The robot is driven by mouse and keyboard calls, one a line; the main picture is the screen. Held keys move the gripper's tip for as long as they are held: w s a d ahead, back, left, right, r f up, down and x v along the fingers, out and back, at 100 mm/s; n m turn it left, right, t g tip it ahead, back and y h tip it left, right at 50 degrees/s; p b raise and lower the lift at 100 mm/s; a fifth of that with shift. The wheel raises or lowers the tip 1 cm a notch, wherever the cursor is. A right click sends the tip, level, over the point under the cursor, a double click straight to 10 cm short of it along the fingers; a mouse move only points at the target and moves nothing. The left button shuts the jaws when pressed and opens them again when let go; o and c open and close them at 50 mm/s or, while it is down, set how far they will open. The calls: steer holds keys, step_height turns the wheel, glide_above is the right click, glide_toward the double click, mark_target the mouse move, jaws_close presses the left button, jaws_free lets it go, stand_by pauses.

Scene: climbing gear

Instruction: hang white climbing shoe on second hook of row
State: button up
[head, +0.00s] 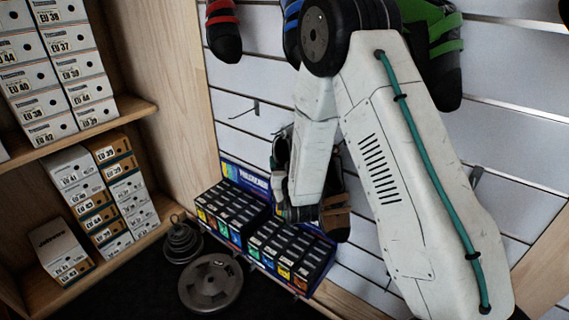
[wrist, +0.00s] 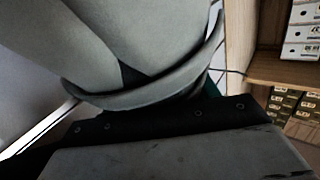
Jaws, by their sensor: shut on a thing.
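The white climbing shoe (wrist: 165,50) fills the upper wrist view, very close, pale grey-white with a strap across it. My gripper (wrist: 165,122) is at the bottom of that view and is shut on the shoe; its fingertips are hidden. In the head view my arm covers the gripper and most or all of the shoe. An empty hook (head: 256,107) sticks out of the slatted wall left of my arm. Another hook (head: 475,176) shows right of my arm. The middle of the row is hidden, so I cannot tell the second hook's state.
A brown-strapped dark shoe (head: 336,215) hangs low beside my arm. Red (head: 223,30) and green (head: 445,55) shoes hang above. A display of small boxes (head: 265,232) stands below. Shoebox shelves (head: 75,180) are at left. Weight plates (head: 210,283) lie on the floor.

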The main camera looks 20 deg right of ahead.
steer(key=o, duration=1.2)
